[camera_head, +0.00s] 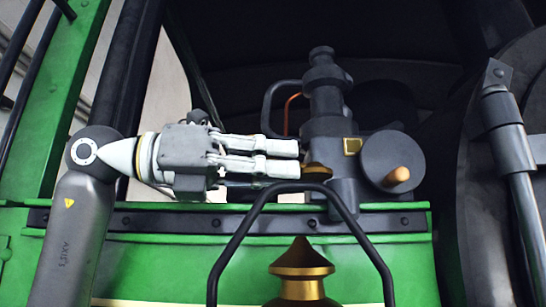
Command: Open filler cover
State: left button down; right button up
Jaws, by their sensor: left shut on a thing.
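My left gripper (298,158) reaches in from the left with its fingers level. It is shut on a small brass cap (317,171) on the near side of a dark grey fitting (331,125). The fingertips hide part of the contact. A round grey disc (392,158) with a wooden knob (397,176) sits on the fitting's right side. I cannot tell for certain which part is the filler cover; the brass cap looks closest to one. My right gripper is not in view.
A black bent rail (235,238) arches in front of a brass dome (302,268) at the bottom. A green ledge with a dark riveted strip (390,222) runs below my gripper. A grey rod (522,200) stands at the right. A green post (55,100) is at the left.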

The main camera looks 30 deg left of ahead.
pick_arm(q)
jog(key=shift+r, duration=0.1)
jog(key=c, duration=1.7)
grip_release()
jog(key=shift+o, duration=1.4)
jog(key=shift+w, duration=0.2)
jog(key=shift+s, duration=0.1)
jog(key=v, duration=1.1)
jog(key=shift+s+a, duration=0.2)
jog(key=shift+a, duration=0.15)
